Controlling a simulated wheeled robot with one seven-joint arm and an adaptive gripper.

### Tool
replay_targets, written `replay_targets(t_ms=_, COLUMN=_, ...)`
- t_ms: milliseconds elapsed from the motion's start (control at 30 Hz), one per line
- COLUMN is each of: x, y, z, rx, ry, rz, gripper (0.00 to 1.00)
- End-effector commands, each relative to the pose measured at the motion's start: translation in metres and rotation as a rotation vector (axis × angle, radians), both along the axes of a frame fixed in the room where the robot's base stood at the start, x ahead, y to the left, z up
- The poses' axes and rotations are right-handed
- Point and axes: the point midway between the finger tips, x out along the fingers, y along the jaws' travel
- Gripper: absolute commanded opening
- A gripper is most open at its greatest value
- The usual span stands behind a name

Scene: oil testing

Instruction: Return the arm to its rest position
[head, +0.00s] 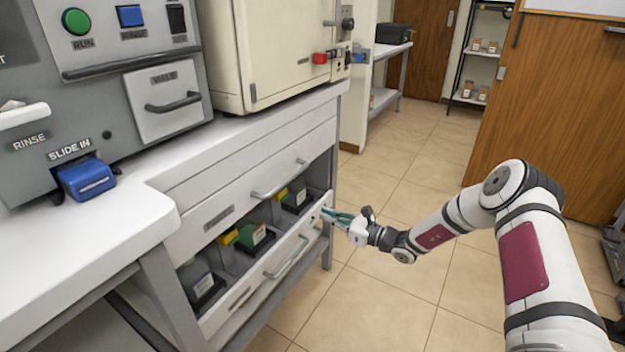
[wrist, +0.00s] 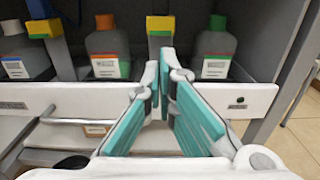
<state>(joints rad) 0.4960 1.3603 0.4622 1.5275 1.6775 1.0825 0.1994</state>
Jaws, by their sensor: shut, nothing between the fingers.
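My arm reaches in from the right in the head view. My gripper (head: 328,212) is at the right part of the front panel of the open lower drawer (head: 240,296). In the wrist view my gripper (wrist: 162,72) has its teal fingers brought together, with nothing held between them. The fingertips are at or just over the drawer's white front panel (wrist: 252,100); I cannot tell whether they touch it.
Bottles stand in the drawer, one with an orange cap (wrist: 105,55) and one with a green cap (wrist: 217,52). The white counter (head: 120,225) is above the drawers. A wooden door (head: 540,110) stands behind my arm. Tiled floor (head: 385,290) is free beside the cabinet.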

Motion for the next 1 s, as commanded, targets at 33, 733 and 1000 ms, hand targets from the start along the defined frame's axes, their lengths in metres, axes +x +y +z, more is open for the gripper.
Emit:
replay_targets(t_ms=33, x=-0.001, y=0.001, z=0.002, rx=-0.004, ry=-0.004, rz=0.005, gripper=0.0)
replay_targets(t_ms=733, x=-0.158, y=0.068, z=0.19, rx=-0.535, ry=-0.439, rz=0.686, gripper=0.0)
replay_targets(t_ms=1000, x=-0.25, y=0.061, z=0.24, rx=-0.776, ry=-0.585, rz=0.948, gripper=0.0)
